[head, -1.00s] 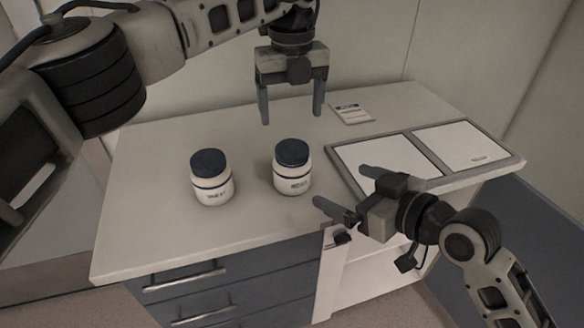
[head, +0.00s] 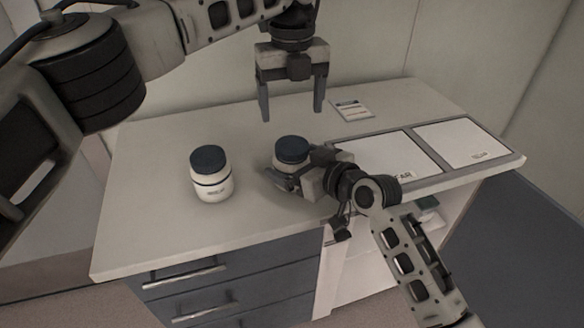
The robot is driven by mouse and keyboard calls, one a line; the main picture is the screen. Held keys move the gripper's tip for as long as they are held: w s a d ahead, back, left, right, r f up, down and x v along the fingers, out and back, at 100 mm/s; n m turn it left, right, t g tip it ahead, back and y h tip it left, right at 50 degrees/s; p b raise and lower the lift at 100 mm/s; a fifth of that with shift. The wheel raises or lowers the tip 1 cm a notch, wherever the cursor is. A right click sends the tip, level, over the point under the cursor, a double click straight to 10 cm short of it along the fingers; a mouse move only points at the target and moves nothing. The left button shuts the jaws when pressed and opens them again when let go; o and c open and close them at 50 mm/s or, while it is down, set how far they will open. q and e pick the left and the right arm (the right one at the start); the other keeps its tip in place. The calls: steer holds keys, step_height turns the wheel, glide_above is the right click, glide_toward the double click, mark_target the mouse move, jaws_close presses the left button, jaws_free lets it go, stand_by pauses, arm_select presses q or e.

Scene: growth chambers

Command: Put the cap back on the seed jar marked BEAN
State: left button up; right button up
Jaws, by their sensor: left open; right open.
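Two white jars with dark blue tops stand upright on the bench. The left jar (head: 213,187) has a label too small to read for sure. The right jar (head: 291,158) is partly hidden by my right gripper (head: 290,172), so its label does not show. Both dark tops sit on their jars, and I see no loose cap. I cannot tell which jar is marked BEAN. My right gripper is open at the right jar, with one finger across its front; whether it touches is unclear. My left gripper (head: 292,112) is open and empty, pointing down above and behind the right jar.
A grey-framed tray with two white panels (head: 465,143) lies on the right of the bench (head: 150,225); the left panel carries a label ending in "FAR". A small card (head: 352,110) lies at the back. Drawers (head: 190,275) are below. The bench's left side is clear.

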mark_target(292, 145)
steer(key=shift+x, duration=1)
steer(key=shift+s, duration=0.1)
steer(key=c, duration=1.9)
arm_select(q)
steer(key=shift+n, duration=0.3)
arm_select(e)
steer(key=shift+c, duration=0.4)
arm_select(q)
steer(key=n, duration=0.4)
steer(key=shift+f, duration=0.1)
steer(key=shift+f, duration=3.95)
